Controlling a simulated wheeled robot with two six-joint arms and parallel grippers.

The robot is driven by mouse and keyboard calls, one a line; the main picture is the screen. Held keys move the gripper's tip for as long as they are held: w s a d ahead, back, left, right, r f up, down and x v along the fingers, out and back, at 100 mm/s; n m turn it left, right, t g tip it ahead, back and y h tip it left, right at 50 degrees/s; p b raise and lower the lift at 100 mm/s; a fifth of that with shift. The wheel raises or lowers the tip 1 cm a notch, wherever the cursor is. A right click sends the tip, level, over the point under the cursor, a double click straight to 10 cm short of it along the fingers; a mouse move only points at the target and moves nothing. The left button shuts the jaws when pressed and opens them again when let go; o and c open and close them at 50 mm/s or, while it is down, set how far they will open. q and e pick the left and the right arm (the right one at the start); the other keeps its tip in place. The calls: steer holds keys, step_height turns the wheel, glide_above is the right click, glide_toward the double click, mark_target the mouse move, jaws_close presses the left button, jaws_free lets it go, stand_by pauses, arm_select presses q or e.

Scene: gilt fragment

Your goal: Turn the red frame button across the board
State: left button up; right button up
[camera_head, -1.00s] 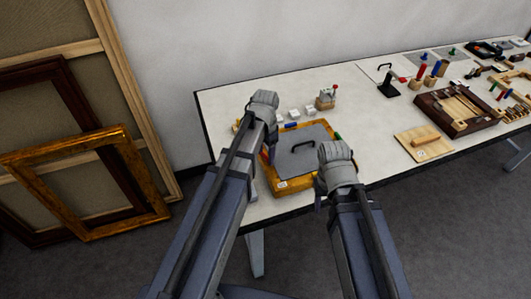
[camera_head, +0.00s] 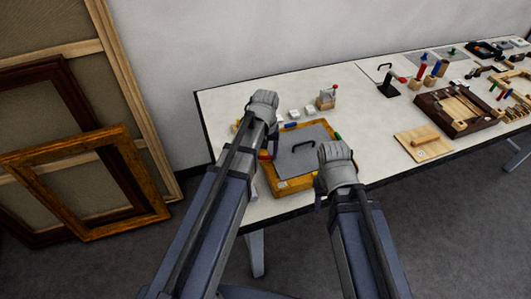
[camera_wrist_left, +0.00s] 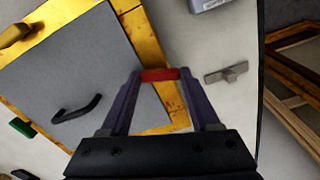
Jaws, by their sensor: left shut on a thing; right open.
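The gilt frame (camera_head: 296,184) lies flat on the table, with a grey board (camera_head: 303,160) inside it and a black handle (camera_head: 296,148) on the board. My left gripper (camera_wrist_left: 160,80) is shut on the red button (camera_wrist_left: 160,75) at the frame's rail. In the left wrist view the button lies crosswise between the two fingertips, over the gilt rail beside the board. It also shows as a red spot in the head view (camera_head: 265,155), partly hidden by my left arm. My right gripper (camera_head: 320,188) is open near the frame's right side; its fingers are mostly hidden.
A green button (camera_head: 338,136) and a blue button (camera_head: 291,125) show on the frame. Small white blocks (camera_head: 294,113) and a wooden block with a red knob (camera_head: 327,100) stand behind it. A wooden board (camera_head: 424,143) and a dark tray (camera_head: 455,108) lie to the right.

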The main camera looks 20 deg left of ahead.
mark_target(266, 156)
arm_select(q)
steer(key=shift+n, duration=1.6)
steer(key=o, duration=1.4)
steer(key=shift+c, duration=0.2)
steer(key=shift+r, duration=0.15)
step_height(266, 156, up, 8)
steer(key=p, duration=0.8)
steer(key=shift+f, duration=0.2)
